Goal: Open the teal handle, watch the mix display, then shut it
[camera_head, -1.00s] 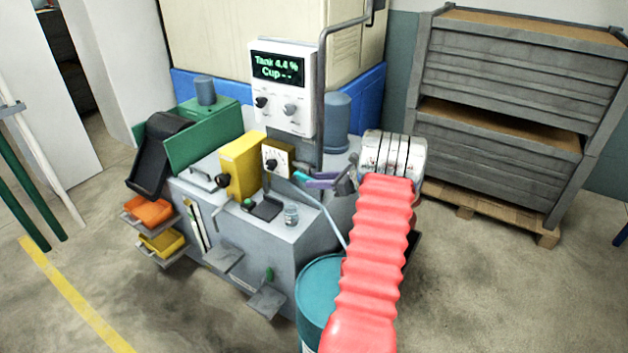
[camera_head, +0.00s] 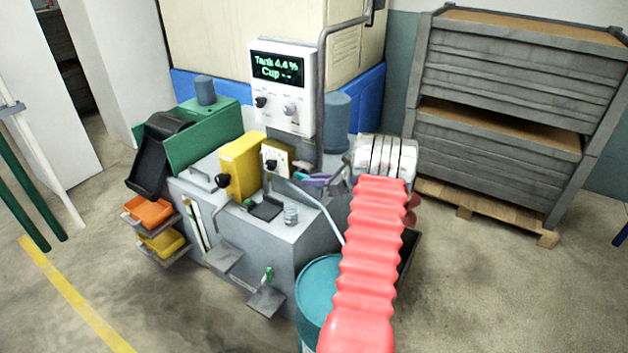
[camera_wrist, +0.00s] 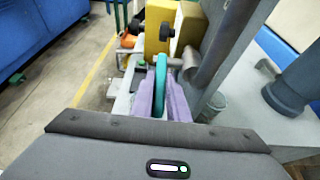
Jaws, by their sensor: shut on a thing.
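The teal handle (camera_wrist: 160,82) stands between the two purple fingers of my gripper (camera_wrist: 161,92) in the wrist view, and they are shut on it. In the head view my gripper (camera_head: 317,180) is at the machine's back right, beside the grey column, and the teal handle is mostly hidden there. The mix display (camera_head: 279,67) on the white panel reads "Tank 4.4 %" and "Cup --" in green. A small clear cup (camera_head: 291,215) stands on the grey machine top below the gripper.
A yellow box (camera_head: 241,165) and a white dial box (camera_head: 275,158) stand left of my gripper. A teal drum (camera_head: 318,290) is in front, with a pale hose above it. Grey crates (camera_head: 510,100) stand on a pallet at right. Floor is free at front left.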

